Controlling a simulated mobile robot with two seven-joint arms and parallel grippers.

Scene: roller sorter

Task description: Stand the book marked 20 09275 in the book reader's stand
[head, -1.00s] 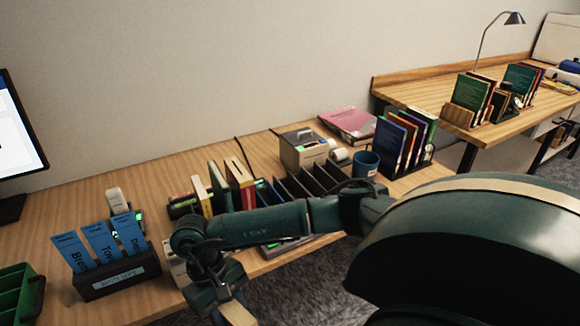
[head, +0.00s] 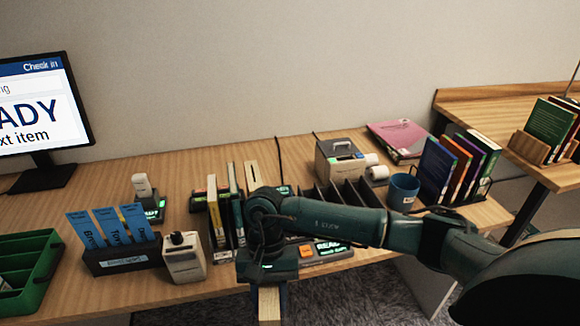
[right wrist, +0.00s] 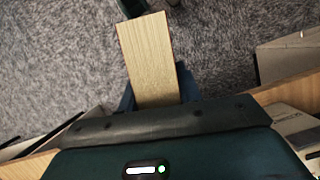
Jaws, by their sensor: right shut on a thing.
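My right gripper (head: 268,288) points down just off the desk's front edge. It is shut on a tan, wood-coloured slab (head: 269,304), which also shows in the right wrist view (right wrist: 148,62) above the grey carpet. No mark on the slab can be read, so I cannot tell if it is book 20 09275. Several upright books (head: 222,205) stand behind and left of the gripper. A device with a lit display and an orange button (head: 325,252) lies to its right, partly behind my arm. I cannot tell which part is the reader's stand. My left gripper is out of view.
Black dividers (head: 345,192), a blue mug (head: 403,190), a printer (head: 338,158) and racked books (head: 455,170) stand right. Bare desk shows before the monitor (head: 40,115).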

